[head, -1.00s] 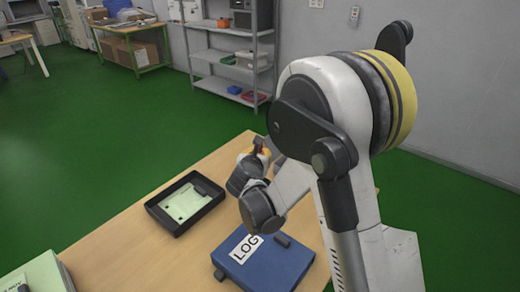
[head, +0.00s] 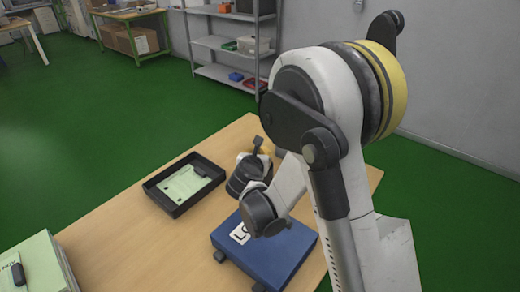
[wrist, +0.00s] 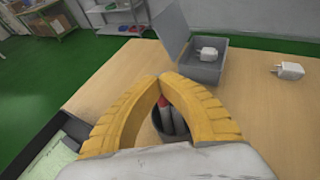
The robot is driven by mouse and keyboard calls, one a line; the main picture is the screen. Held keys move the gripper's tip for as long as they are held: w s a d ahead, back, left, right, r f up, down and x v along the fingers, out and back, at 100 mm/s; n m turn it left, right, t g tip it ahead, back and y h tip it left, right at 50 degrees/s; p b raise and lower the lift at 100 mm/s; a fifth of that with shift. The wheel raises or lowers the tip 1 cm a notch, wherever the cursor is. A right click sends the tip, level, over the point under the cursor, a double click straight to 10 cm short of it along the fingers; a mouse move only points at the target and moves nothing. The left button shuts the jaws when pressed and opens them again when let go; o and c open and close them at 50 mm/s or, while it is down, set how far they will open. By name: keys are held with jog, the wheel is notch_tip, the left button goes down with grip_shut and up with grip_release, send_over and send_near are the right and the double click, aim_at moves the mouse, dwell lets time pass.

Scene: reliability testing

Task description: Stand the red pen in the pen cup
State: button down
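My gripper (wrist: 162,78) fills the middle of the wrist view, with its two yellow fingers curved together and their tips touching or nearly so. In the gap between the fingers shows part of a dark pen cup (wrist: 157,121). A red pen end (wrist: 162,101) and greyish shafts beside it show at the cup. The fingers hide most of the cup, and I cannot tell whether they grip the red pen. In the head view my gripper (head: 258,150) is over the table's far part, largely behind my own arm; the pen and cup cannot be made out there.
A black tray (head: 158,199) with a pale green sheet and a blue logbook box (head: 284,257) lie on the wooden table. In the wrist view an open grey box (wrist: 205,72) holds a white plug, and another white plug (wrist: 290,70) lies to its right. A green stack (head: 45,258) stands front left.

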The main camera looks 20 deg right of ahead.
jog(key=c, duration=1.7)
grip_release()
jog(key=shift+c, duration=0.2)
jog(key=v, duration=1.2)
jog(key=shift+d, duration=0.1)
